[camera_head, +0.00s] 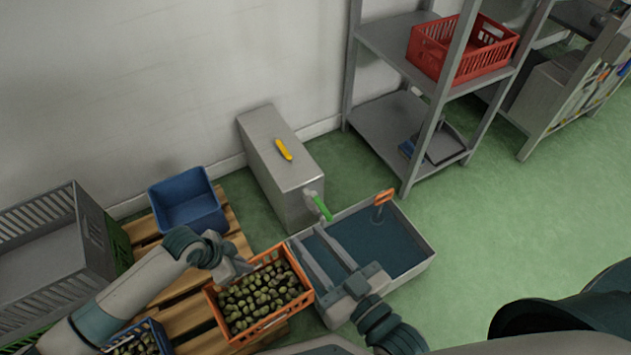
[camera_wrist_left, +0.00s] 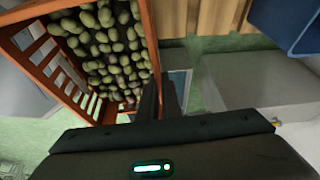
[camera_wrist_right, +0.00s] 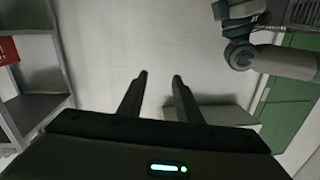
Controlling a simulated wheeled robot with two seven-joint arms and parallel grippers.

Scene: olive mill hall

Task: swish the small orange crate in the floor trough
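The small orange crate (camera_head: 310,296), full of green and dark olives, is at the lower middle of the head view, at the pallet's right edge beside the trough. It also shows in the left wrist view (camera_wrist_left: 152,25). I cannot tell whether it is lifted. My left gripper (camera_head: 246,267) is at its back rim, with its fingers close together on the crate wall (camera_wrist_left: 160,85). The grey floor trough (camera_head: 418,268) holds dark blue liquid. My right gripper (camera_head: 324,254) is above the trough's left part, open and empty, as the right wrist view (camera_wrist_right: 160,76) shows.
A blue bin (camera_head: 188,203) stands on the wooden pallet (camera_head: 190,317). A grey box (camera_head: 280,160) with a yellow item on top stands behind the trough. A green-handled tap (camera_head: 321,207) is at the trough's back. Shelves with a red crate (camera_head: 437,55) stand behind. Green floor is clear at right.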

